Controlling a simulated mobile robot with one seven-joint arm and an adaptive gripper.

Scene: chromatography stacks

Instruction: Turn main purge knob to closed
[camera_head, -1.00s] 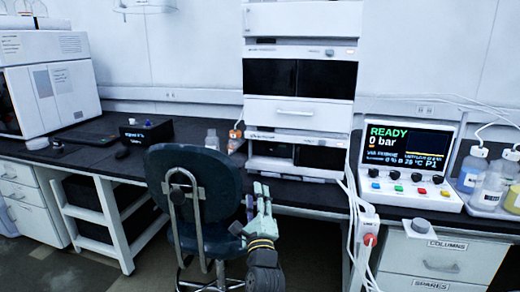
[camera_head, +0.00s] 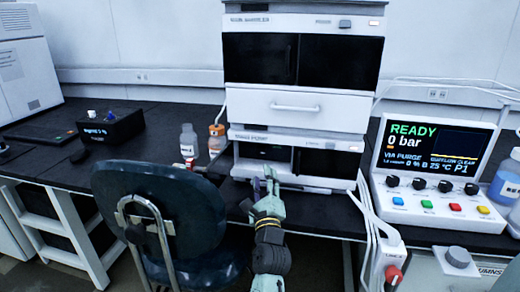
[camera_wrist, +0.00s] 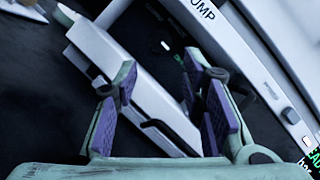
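My gripper (camera_head: 268,187) is in front of the lower module of the instrument stack, above the bench's front edge. In the wrist view my gripper (camera_wrist: 160,70) has its two purple-padded fingers apart, with nothing held between them. The lower pump module (camera_head: 300,140) has a white frame and a dark front; its partly cut-off label shows in the wrist view (camera_wrist: 205,10). No knob is clearly labelled main purge. The control box (camera_head: 430,165) reads READY, 0 bar, VIA PURGE.
Black knobs (camera_head: 418,184) and coloured buttons line the control box. A grey round knob (camera_head: 458,257) sits at the bench's front right. A dark chair (camera_head: 160,205) blocks the left front. Two bottles (camera_head: 188,143) stand left of the stack. White cables (camera_head: 367,215) hang at right.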

